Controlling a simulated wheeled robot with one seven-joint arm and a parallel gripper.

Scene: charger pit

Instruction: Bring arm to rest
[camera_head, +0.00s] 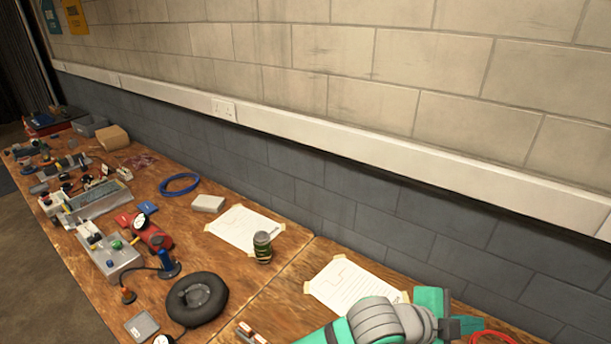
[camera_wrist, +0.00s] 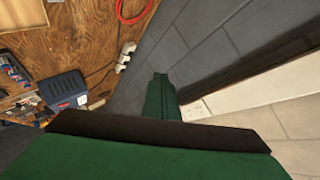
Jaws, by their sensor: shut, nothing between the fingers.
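My arm (camera_head: 385,322), green and grey, reaches in at the bottom right of the head view, above the right end of the wooden bench. My gripper (camera_head: 468,325) is the dark part at its end, pointing right toward the wall. In the wrist view my gripper (camera_wrist: 160,82) shows as green fingers together, with nothing between them. It is apart from the wall and the bench.
A red cable (camera_wrist: 133,10) lies near my gripper.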

